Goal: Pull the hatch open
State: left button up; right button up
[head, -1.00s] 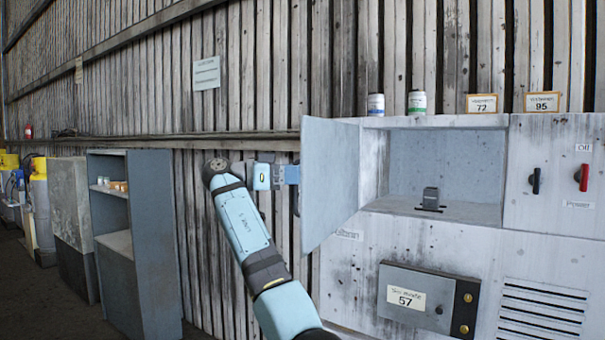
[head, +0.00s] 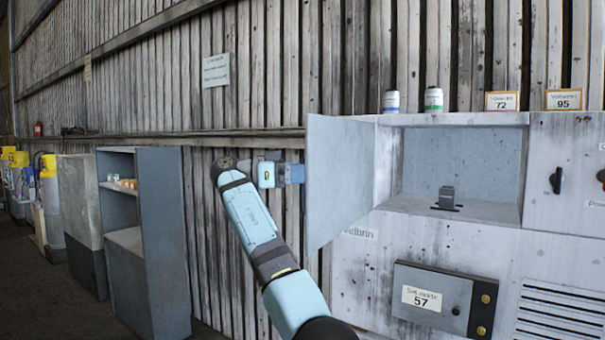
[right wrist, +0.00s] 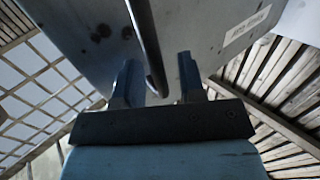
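The hatch (head: 338,185) is a grey metal door at the left of the cabinet opening. It stands wide open, swung out to the left. The head view shows its inner face. My right gripper (head: 292,173) is at the outer side of the hatch by its free edge, its fingertips hidden there. In the right wrist view, the fingers of my right gripper (right wrist: 158,82) stand apart on either side of a dark handle bar (right wrist: 149,45) on the hatch (right wrist: 85,40). A gap shows beside the right-hand finger. My left gripper is not in view.
The open compartment (head: 465,160) holds a small grey block (head: 446,197). Two jars (head: 433,99) and number cards (head: 502,101) stand on the cabinet top. A lower panel (head: 432,300) reads 57. A grey shelf unit (head: 165,235) stands left of my arm.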

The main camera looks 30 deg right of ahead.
jog(key=b+v, duration=0.1)
jog(key=v, duration=0.6)
jog(key=shift+a, duration=0.2)
jog(key=shift+w+a, duration=0.1)
jog(key=shift+w, duration=0.05)
dwell(0.4)
